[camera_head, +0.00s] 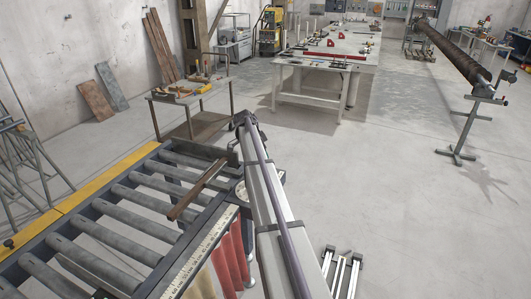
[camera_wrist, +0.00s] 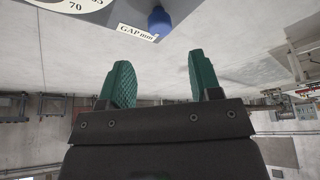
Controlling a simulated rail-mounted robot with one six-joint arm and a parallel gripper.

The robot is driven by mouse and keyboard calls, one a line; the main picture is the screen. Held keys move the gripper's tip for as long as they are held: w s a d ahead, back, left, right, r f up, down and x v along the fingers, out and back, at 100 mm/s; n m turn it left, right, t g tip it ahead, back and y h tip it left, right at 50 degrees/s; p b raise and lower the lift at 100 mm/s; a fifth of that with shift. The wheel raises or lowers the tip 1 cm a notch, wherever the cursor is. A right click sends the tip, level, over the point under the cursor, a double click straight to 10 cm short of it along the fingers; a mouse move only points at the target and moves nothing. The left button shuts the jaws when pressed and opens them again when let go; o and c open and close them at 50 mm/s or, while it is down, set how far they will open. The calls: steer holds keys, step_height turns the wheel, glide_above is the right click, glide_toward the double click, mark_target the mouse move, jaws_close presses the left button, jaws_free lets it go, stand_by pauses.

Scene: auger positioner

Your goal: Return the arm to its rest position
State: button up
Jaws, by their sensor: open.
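My gripper (camera_wrist: 159,78) shows in the wrist view with two green ridged fingers. They stand apart with nothing between them. In the head view my arm (camera_head: 268,195) reaches from the bottom middle up to a bent joint beside the roller table's far right corner. The gripper itself cannot be made out there. In the wrist view a white dial plate marked "GAP mm" (camera_wrist: 133,31) and a blue knob (camera_wrist: 159,20) are at the top, beyond the fingers and apart from them.
The roller table (camera_head: 60,245) at left carries a brown bar (camera_head: 198,190). A small cart (camera_head: 190,98) stands behind it, and a white worktable (camera_head: 325,67) farther back. A long auger (camera_head: 455,55) rests on stands at right. The floor at right centre is clear.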

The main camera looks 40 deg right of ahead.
steer(key=v, duration=0.2)
steer(key=shift+a+r+p, duration=0.15)
steer(key=shift+r+p, duration=0.15)
steer(key=shift+p, duration=0.1)
steer(key=s+a+n, duration=0.2)
steer(key=s+a+f+n, duration=0.1)
steer(key=s+a+n, duration=0.1)
steer(key=n, duration=0.1)
steer(key=s+a+n+y, duration=0.1)
steer(key=s+a+n, duration=0.1)
steer(key=a, duration=0.1)
steer(key=shift+s+f+n, duration=0.2)
steer(key=shift+s+n, duration=0.1)
steer(key=shift+s, duration=0.1)
steer(key=s+a+f+n+y+b, duration=0.1)
steer(key=s+a+n, duration=0.3)
steer(key=s+a, duration=0.3)
steer(key=s+a+f+n+y+b, duration=0.1)
steer(key=s+a+n, duration=0.4)
steer(key=a, duration=1.1)
steer(key=s+a+f+n+t+y+b, duration=0.1)
steer(key=s+a+f+n+b, duration=0.2)
steer(key=s+a, duration=0.8)
steer(key=shift+s+a+n, duration=0.2)
steer(key=shift+s+n, duration=0.05)
steer(key=shift+n, duration=0.55)
